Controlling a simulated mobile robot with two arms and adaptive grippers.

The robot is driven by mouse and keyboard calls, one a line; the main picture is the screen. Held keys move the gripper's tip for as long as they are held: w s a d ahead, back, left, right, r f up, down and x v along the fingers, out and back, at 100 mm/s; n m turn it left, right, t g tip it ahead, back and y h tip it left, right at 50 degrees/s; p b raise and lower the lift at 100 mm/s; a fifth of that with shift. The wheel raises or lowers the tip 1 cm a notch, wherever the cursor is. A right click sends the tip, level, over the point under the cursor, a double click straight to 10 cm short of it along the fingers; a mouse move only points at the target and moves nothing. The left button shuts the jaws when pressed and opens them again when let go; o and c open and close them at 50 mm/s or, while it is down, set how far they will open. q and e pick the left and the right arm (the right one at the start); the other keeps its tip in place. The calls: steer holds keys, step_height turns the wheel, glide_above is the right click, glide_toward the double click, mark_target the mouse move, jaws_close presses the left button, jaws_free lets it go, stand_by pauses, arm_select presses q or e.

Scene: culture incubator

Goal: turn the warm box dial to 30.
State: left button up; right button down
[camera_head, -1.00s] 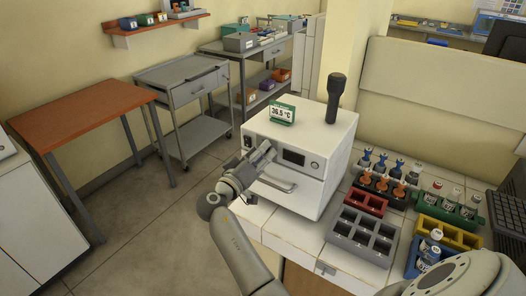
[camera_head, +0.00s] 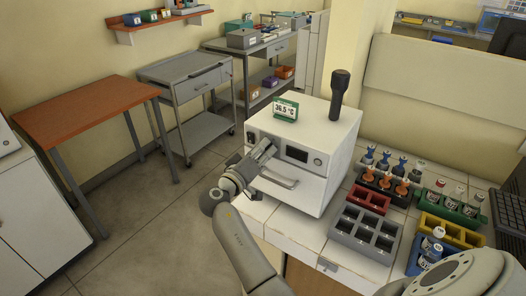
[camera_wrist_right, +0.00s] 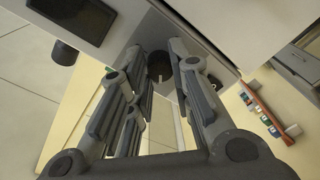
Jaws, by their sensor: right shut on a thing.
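The warm box (camera_head: 313,120) is a white cabinet on the bench, with a dark front panel window (camera_head: 297,154) and a drawer-like front handle (camera_head: 280,180). A green-framed sign on its top (camera_head: 285,109) reads 36.5 °C. My right gripper (camera_head: 266,147) is at the left part of the box's front face and hides the dial in the head view. In the right wrist view, the dark round dial (camera_wrist_right: 159,72) with a pale mark sits between the fingers of my right gripper (camera_wrist_right: 160,58), which is shut on it. My left gripper is not in view.
A black upright handled object (camera_head: 338,92) stands on the box. Right of the box are a grey rack (camera_head: 364,236), a red rack (camera_head: 369,198), a yellow rack (camera_head: 450,231) and several vials. A brown table (camera_head: 85,105) and grey carts stand left; the floor between is clear.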

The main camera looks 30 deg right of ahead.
steer(key=n, duration=0.2)
steer(key=shift+n, duration=0.3)
steer(key=n+p, duration=0.1)
steer(key=n, duration=0.1)
steer(key=shift+r+n, duration=0.15)
steer(key=shift+n, duration=0.15)
steer(key=n+p, duration=0.1)
steer(key=n, duration=0.2)
steer(key=shift+p, duration=0.4)
steer(key=shift+n+g+p, duration=0.4)
steer(key=shift+n+p, duration=0.05)
steer(key=shift+n, duration=0.75)
steer(key=c, duration=1.3)
jaws_free()
